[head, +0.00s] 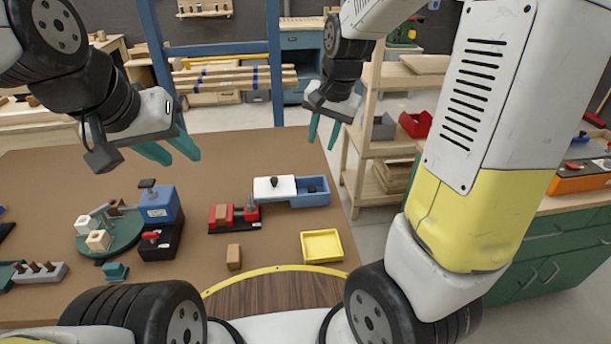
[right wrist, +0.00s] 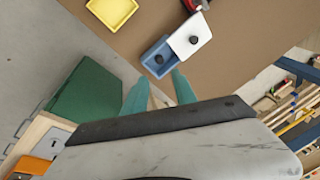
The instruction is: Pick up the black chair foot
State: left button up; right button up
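A small black piece, which looks like the black chair foot (head: 312,190), sits in the open part of a blue box (head: 322,200). It also shows in the right wrist view (right wrist: 158,59). A white lid (head: 288,183) with a black knob (head: 274,182) covers the box's left part. My right gripper (head: 322,143) is open and empty, beyond the table's right edge in the head view. In the right wrist view, the box lies just past its fingertips (right wrist: 160,75). My left gripper (head: 179,158) is open and empty above the table's far left part.
A yellow tray (head: 322,246) and a wooden block (head: 234,257) lie nearer me. A red fixture (head: 221,217) stands left of the box, with a blue machine (head: 159,205) and green turntable (head: 112,240) farther left. A wooden shelf (head: 385,150) stands right of the table.

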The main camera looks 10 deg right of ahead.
aim_at(312, 188)
jog(key=w+f+m, duration=0.1)
jog(key=w+f, duration=0.1)
jog(key=f, duration=0.3)
jog(key=w+f+m+g+h, duration=0.1)
jog(key=w+f, duration=0.2)
jog(key=f, duration=0.2)
jog(key=w+a+f+m+h, duration=0.1)
jog(key=w+f, duration=0.2)
jog(key=f, duration=0.2)
jog(key=shift+w+m+g, duration=0.15)
jog(key=shift+m+g, duration=0.15)
jog(key=shift+g, duration=0.1)
jog(key=f, duration=0.8)
jog(key=shift+w+d, duration=0.1)
jog(key=shift+w, duration=0.2)
grip_shut()
